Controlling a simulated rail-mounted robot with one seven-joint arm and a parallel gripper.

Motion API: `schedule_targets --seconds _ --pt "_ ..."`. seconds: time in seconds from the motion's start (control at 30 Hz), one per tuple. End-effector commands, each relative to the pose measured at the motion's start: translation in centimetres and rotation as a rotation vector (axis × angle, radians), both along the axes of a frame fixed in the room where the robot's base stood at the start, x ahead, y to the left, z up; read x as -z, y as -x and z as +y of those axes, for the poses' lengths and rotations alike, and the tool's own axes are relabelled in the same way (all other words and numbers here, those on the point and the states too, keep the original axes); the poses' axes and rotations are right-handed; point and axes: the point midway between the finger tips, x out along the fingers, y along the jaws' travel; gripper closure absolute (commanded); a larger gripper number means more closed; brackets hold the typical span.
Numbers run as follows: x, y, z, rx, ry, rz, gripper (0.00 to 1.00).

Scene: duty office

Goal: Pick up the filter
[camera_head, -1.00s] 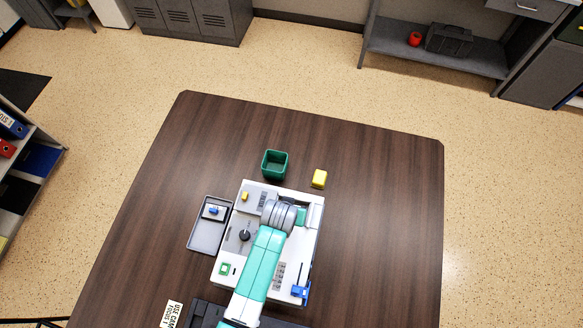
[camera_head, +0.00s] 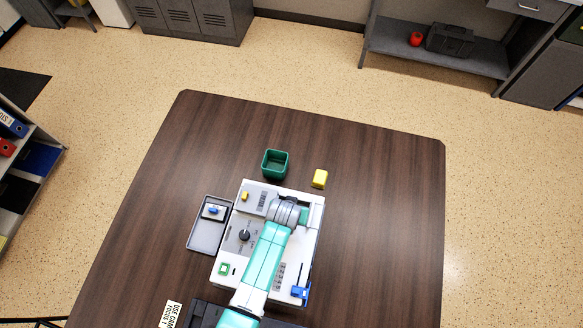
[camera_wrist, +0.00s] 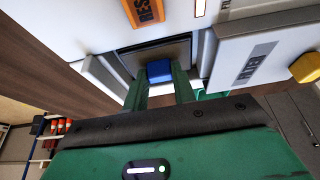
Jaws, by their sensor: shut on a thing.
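In the wrist view a blue grip block (camera_wrist: 159,71) sits at the front of a dark grey panel (camera_wrist: 168,52), which looks like the filter, in an opening of the white machine (camera_wrist: 100,30). My gripper (camera_wrist: 159,76) has its two green fingers on either side of the blue block and is shut on it. How far the panel sits inside the opening cannot be told. In the head view my arm covers this part of the machine (camera_head: 228,258). A second piece with a blue grip (camera_head: 213,210) lies in the grey tray (camera_head: 206,240) left of the machine.
A white flap with a label and a yellow knob (camera_wrist: 306,67) stands close on the right in the wrist view. A green open bin (camera_head: 275,164) and a yellow block (camera_head: 319,178) stand behind the machine. The table's right side (camera_head: 390,220) is clear.

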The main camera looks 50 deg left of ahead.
Motion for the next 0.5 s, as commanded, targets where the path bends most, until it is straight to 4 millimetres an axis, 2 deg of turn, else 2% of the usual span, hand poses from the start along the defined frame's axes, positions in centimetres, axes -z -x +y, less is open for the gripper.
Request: schedule_targets --seconds 0.17,0.33,0.5 --pt "-1.1 0.0 0.0 0.0 -0.001 -0.001 1.0" --pt "-3.8 -0.1 0.0 0.0 -0.002 -0.003 1.0" --pt "-3.8 3.3 -2.1 0.001 0.001 0.002 1.0"
